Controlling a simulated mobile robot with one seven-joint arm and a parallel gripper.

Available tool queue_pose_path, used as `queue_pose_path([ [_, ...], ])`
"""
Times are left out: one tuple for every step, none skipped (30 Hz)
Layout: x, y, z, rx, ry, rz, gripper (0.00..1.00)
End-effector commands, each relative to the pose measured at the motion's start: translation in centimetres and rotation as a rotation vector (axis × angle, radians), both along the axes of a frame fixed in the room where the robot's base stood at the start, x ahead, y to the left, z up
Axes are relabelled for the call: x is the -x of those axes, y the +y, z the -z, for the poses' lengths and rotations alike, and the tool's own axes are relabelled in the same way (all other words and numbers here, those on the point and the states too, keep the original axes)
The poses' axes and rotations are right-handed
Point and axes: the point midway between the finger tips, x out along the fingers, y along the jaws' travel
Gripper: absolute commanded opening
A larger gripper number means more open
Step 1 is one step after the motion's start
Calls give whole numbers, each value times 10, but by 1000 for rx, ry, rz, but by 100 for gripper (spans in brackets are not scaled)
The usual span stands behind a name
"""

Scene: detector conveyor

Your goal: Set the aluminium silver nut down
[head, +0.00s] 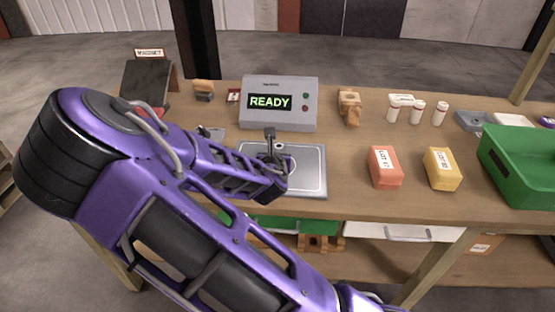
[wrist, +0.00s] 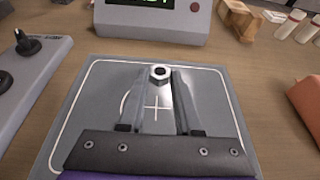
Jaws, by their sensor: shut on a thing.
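The silver nut (wrist: 158,73) is between the fingertips of my gripper (wrist: 157,80) in the wrist view. My gripper is shut on it, over the grey plate (wrist: 90,95) marked with a white outline and cross. In the head view my gripper (head: 279,165) is over the same plate (head: 312,180), and the nut is hard to make out there. I cannot tell whether the nut touches the plate.
A grey detector box (head: 279,104) reading READY stands behind the plate. A red block (head: 385,168), a yellow block (head: 441,170) and a green bin (head: 520,165) are to the right. White bottles (head: 417,112) stand farther back. Bare wood lies between plate and red block.

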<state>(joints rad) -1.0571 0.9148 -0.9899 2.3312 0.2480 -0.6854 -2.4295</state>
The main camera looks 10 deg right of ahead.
Motion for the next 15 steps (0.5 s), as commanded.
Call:
queue_pose_path([
  [0, 0, 10, 1, 2, -1, 0],
  [0, 0, 15, 1, 1, 0, 0],
  [0, -1, 21, 1, 2, 1, 0],
  [0, -1, 25, 1, 3, 0, 0],
  [0, 0, 27, 1, 1, 0, 0],
  [0, 0, 28, 0, 0, 0, 0],
  [0, 0, 28, 0, 0, -1, 0],
  [0, 0, 28, -1, -1, -1, 0],
  [0, 0, 27, -1, -1, -1, 0],
  [0, 0, 27, 0, -1, -1, 0],
  [0, 0, 27, 0, 0, -1, 0],
  [0, 0, 28, 0, 0, -1, 0],
  [0, 0, 28, 0, 0, -1, 0],
  [0, 0, 29, 1, 0, -1, 0],
  [0, 0, 30, 1, 0, -1, 0],
])
